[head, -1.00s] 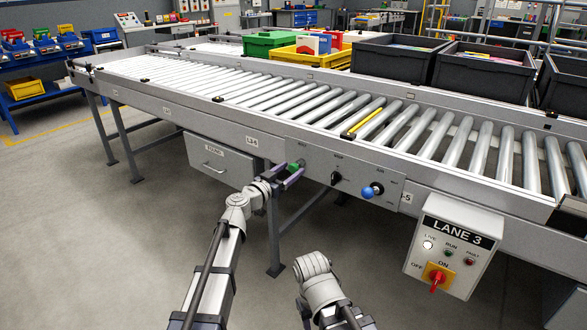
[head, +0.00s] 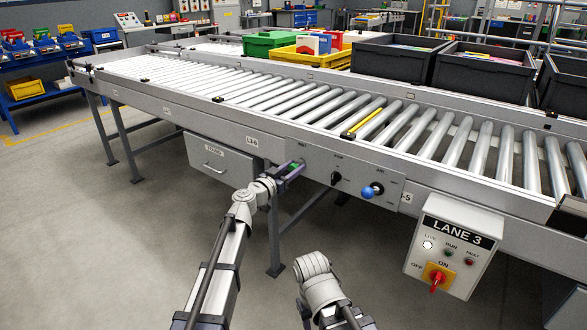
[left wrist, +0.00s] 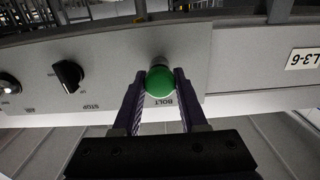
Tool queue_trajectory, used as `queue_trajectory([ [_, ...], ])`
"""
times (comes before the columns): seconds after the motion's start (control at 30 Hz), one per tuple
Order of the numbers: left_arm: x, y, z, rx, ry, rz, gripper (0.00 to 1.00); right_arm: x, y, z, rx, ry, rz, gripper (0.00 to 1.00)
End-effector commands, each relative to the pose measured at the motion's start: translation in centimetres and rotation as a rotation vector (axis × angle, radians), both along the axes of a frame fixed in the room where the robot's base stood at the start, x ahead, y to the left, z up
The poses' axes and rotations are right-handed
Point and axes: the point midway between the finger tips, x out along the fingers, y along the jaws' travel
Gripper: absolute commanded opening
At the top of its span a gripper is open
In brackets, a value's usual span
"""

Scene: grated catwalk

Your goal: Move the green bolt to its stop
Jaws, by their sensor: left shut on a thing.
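The green bolt knob (left wrist: 160,81) sticks out of the conveyor's front panel on a short metal stem, above an upside-down "BOLT" label in the left wrist view. In the head view the green bolt (head: 294,167) shows only as a small patch, mostly hidden by my gripper. My left gripper (left wrist: 158,88) has its purple fingers on both sides of the green knob, shut on it. In the head view my left gripper (head: 291,171) is at the panel's left part. My right arm shows low in the head view, but its gripper does not.
Right of the bolt on the panel are a black rotary knob (head: 336,178) and a blue ball knob (head: 372,190). A LANE 3 control box (head: 452,246) hangs farther right. The floor in front is clear.

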Motion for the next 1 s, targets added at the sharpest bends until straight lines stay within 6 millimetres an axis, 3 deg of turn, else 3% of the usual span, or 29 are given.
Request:
queue_trajectory([
  [0.27,-0.1,0.1,0.0,0.0,0.0,0.0,0.0,0.0,0.0,0.0,0.0,0.0,0.0,0.5],
  [0.53,-2.8,1.9,0.0,0.0,0.0,0.001,0.0,0.0,0.0,0.0,0.0,0.0,0.0,0.5],
  [0.77,-2.7,1.9,0.0,0.001,0.0,0.0,0.0,0.0,0.0,0.0,0.0,0.0,0.0,0.5],
  [0.8,-2.7,1.9,0.0,0.001,0.0,0.0,0.45,0.0,0.0,0.0,0.0,0.0,0.0,0.5],
  [1.0,-2.7,1.9,0.0,0.0,0.0,0.0,0.67,0.0,0.0,0.0,0.0,0.0,0.0,0.5],
])
